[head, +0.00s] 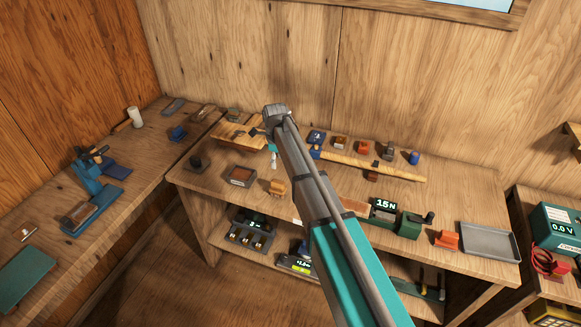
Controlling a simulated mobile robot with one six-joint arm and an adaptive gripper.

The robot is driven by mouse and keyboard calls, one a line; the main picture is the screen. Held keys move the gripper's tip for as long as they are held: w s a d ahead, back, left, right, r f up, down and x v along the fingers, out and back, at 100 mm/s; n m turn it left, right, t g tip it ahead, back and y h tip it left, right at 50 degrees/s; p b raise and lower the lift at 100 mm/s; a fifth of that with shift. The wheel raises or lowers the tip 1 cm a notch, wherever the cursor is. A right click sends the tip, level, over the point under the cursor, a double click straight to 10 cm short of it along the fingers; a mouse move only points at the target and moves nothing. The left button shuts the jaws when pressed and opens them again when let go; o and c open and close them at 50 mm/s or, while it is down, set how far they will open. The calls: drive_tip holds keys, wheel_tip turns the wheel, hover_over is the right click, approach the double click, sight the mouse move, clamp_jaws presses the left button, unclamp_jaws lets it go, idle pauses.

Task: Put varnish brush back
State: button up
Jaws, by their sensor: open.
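My arm reaches up across the middle of the head view, and its wrist bends down at the far end. My gripper (256,132) is small and dark there, partly hidden by the wrist, over or near a wooden board (228,134) at the back left of the bench. It is open; I see nothing held in it. A small teal and pale piece (273,158) shows just below the wrist; I cannot tell whether it is the varnish brush. I cannot surely pick out the brush or its holder at this size, and my arm hides part of the bench.
The workbench (217,185) carries a long wooden rod (370,164), several small blocks, a green device reading 15N (395,215) and a grey tray (490,239). A blue vise-like tool (92,195) stands on the left bench. A lower shelf holds more devices. Wooden walls close the back.

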drive_tip(key=s+d+n, duration=2.2)
drive_tip(key=s+d, duration=0.1)
drive_tip(key=s, duration=0.2)
drive_tip(key=shift+s+d, duration=0.3)
drive_tip(key=shift+d, duration=0.1)
